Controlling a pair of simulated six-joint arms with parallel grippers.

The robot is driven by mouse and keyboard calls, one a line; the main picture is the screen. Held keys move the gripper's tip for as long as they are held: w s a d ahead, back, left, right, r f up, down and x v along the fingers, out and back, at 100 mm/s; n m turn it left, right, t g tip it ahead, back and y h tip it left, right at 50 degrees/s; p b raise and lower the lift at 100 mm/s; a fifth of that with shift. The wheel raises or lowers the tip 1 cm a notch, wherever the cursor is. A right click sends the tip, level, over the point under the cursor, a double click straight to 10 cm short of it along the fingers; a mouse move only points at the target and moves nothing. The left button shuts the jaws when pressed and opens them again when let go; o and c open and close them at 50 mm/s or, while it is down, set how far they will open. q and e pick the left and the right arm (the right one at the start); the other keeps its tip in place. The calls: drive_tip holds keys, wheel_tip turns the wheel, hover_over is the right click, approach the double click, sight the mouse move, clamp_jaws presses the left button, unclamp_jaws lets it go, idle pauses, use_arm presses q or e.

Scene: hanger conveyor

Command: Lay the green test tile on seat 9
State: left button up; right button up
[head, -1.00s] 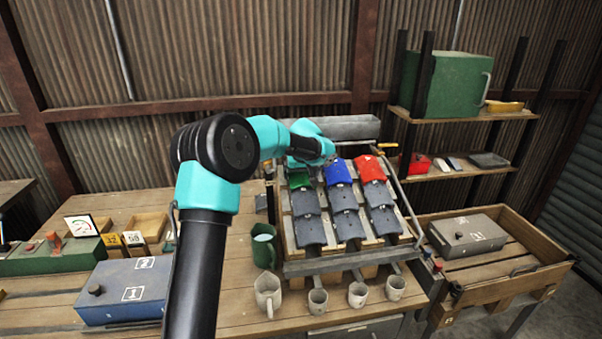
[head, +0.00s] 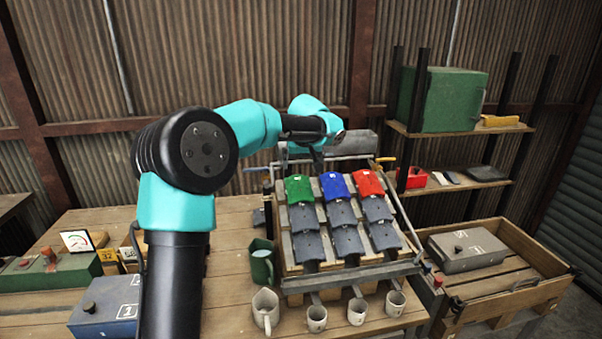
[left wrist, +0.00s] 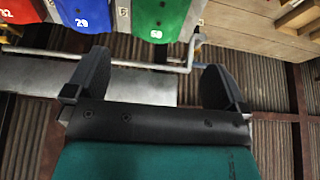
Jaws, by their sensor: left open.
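The green test tile (head: 299,188) lies at the top of the left column of the sloped rack, left of a blue tile (head: 335,186) and a red tile (head: 367,183). In the left wrist view the green tile (left wrist: 160,14) shows at the top edge with a white number that is hard to read. My left gripper (left wrist: 158,75) is open, with nothing between its fingers. In the head view it is behind and above the rack, apart from the green tile, its fingers mostly hidden by the wrist. No seat number can be read. My right gripper is not in view.
Grey tiles (head: 346,240) fill the lower rows of the rack. A metal rail (left wrist: 130,63) runs behind the rack, close to my fingers. A green jug (head: 262,262) and several mugs (head: 316,318) stand at the front. A wooden crate (head: 500,285) is at the right.

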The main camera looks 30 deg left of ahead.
use_arm(q)
drive_tip(key=v, duration=0.3)
drive_tip(key=shift+s+d+r, duration=0.1)
drive_tip(key=shift+s+r, duration=0.05)
drive_tip(key=shift+r, duration=0.2)
drive_tip(key=shift+f, duration=0.15)
idle(0.4)
